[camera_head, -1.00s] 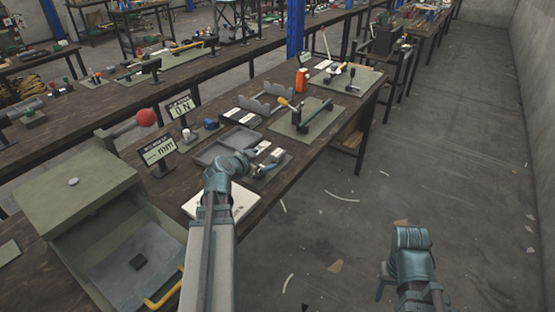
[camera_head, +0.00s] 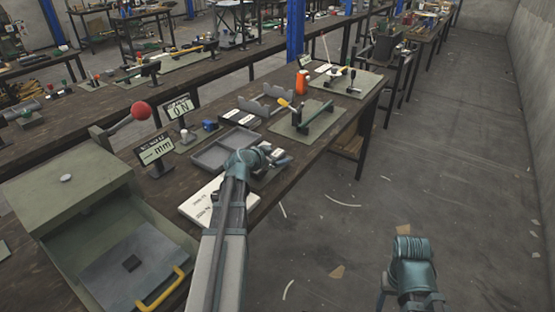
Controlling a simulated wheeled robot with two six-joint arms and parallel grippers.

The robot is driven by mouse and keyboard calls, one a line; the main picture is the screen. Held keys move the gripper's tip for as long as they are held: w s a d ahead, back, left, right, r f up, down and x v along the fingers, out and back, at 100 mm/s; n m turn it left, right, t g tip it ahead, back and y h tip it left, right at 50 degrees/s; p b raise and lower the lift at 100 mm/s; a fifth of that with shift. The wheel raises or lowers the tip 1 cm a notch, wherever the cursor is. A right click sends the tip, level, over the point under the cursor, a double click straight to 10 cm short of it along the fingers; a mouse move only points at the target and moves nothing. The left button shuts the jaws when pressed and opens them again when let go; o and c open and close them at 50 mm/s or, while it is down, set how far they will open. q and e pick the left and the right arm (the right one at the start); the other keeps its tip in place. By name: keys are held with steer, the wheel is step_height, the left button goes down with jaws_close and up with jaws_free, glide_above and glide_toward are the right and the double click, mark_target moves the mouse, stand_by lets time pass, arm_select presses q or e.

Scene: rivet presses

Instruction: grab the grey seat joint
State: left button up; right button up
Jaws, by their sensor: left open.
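My left gripper (camera_head: 281,161) is over the near edge of the workbench, at a small plate (camera_head: 262,177) with light grey parts on it. It is open. A small light grey piece (camera_head: 277,153), which may be the grey seat joint, shows right beside the fingers; I cannot tell whether they touch it. My left wrist hides part of the plate and whatever lies under it. My right arm's end (camera_head: 382,297) hangs over the floor, off the bench; its fingers are mostly hidden.
A shallow grey tray (camera_head: 211,158) lies left of my left gripper. A white manual (camera_head: 199,207) lies nearer. A green box press (camera_head: 72,196) with a yellow handle stands front left. A hand press on a green mat (camera_head: 301,128) stands behind.

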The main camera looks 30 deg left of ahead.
arm_select(q)
steer(key=shift+w+f, duration=0.1)
steer(key=shift+w, duration=0.05)
steer(key=shift+c, duration=0.2)
jaws_close()
